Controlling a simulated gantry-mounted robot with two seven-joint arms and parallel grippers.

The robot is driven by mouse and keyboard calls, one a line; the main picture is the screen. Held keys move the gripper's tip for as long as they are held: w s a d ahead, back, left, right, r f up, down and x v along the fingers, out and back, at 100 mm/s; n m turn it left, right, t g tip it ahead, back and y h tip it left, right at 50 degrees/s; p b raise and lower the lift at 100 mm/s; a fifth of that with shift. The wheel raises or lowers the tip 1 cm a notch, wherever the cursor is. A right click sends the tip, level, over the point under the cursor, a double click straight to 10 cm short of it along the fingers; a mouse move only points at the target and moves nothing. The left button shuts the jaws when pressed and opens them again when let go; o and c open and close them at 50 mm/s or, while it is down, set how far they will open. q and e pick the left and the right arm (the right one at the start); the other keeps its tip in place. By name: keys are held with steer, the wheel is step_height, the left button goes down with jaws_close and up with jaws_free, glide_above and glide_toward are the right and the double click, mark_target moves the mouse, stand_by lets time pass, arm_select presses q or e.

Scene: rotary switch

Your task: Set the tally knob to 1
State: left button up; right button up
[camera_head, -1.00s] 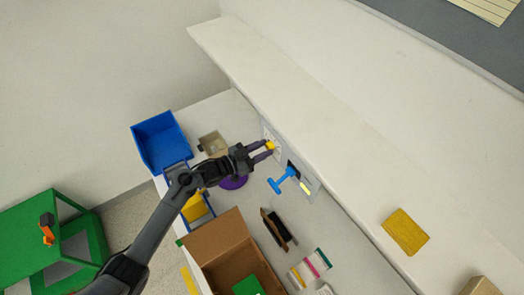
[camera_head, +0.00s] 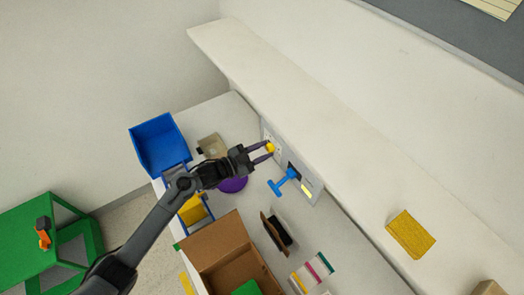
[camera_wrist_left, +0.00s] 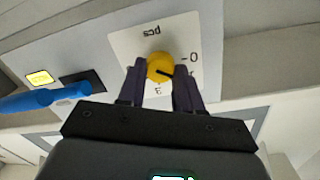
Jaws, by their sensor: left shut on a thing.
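The yellow tally knob (camera_wrist_left: 160,66) sits on a white dial plate (camera_wrist_left: 126,44) marked "pcs". In the left wrist view its dark pointer line points right and slightly down, below the "0" mark. A "3" shows under the knob, and the mark at the right is partly hidden by a finger. My left gripper (camera_wrist_left: 159,73) is shut on the knob, one dark finger on each side. In the head view, the left gripper (camera_head: 270,152) reaches the knob (camera_head: 270,147) on the wall panel. My right gripper is not in view.
Next to the dial, a blue T-handle (camera_head: 283,182) sticks out of a grey panel with a lit yellow label (camera_head: 306,188). A white ledge (camera_head: 330,130) runs above. A purple round object (camera_head: 233,185), a blue bin (camera_head: 160,145) and a cardboard box (camera_head: 215,243) stand on the table.

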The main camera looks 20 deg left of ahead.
arm_select(q)
steer(key=o, duration=1)
steer(key=shift+o, duration=0.2)
steer(key=shift+s, duration=0.1)
steer(key=b+v, duration=0.1)
steer(key=v, duration=0.9)
steer(key=shift+s+a+b, duration=0.2)
steer(key=shift+b, duration=0.15)
